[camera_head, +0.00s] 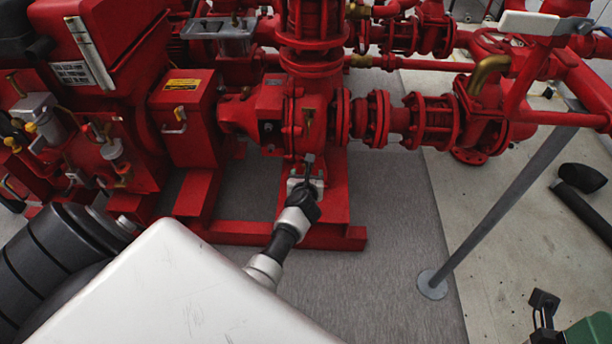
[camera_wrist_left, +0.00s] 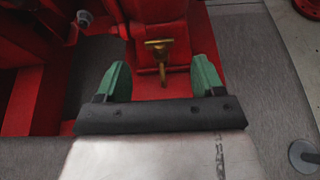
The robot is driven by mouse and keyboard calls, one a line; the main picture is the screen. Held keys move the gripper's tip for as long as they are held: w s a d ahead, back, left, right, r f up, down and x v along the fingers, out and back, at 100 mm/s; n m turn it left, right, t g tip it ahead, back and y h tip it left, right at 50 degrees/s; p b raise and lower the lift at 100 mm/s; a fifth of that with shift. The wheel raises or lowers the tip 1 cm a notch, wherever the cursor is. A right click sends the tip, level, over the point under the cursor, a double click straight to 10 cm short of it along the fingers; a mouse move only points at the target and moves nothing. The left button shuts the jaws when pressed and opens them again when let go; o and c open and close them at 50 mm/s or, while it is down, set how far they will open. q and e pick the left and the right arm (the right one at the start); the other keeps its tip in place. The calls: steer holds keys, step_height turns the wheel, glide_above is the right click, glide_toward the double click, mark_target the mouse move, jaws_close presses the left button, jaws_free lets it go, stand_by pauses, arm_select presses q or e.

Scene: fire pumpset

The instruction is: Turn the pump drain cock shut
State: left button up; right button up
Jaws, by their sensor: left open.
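The drain cock (camera_wrist_left: 159,45), a small brass fitting with a handle lying crosswise and a stem pointing down, shows in the left wrist view against the red pump base. My left gripper (camera_wrist_left: 161,64) is open, with one green finger on each side of the cock in the picture and clear gaps to it. The cock appears beyond the fingertips; no contact shows. In the head view my left gripper (camera_head: 305,183) is low in front of the red pump casing (camera_head: 283,118). The arm and gripper hide the cock and the fingers there.
Red flanged pipework (camera_head: 372,118) runs right from the pump. A grey slanted post (camera_head: 505,200) stands on the floor to the right. Black tubes (camera_head: 580,205) lie farther right. Grey floor (camera_head: 390,270) is clear in front of the pump.

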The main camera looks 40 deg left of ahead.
arm_select(q)
steer(key=shift+p+v, duration=0.8)
steer(key=shift+v, duration=2)
arm_select(e)
steer(key=w+a+f+g+h, duration=0.1)
steer(key=w+f+g, duration=0.1)
steer(key=w+g, duration=0.4)
steer(key=shift+w+f+n+g+h, duration=0.35)
steer(key=shift+w+n+g+h, duration=0.05)
steer(key=shift+w, duration=0.2)
steer(key=shift+a+y, duration=0.1)
steer(key=shift+y, duration=0.2)
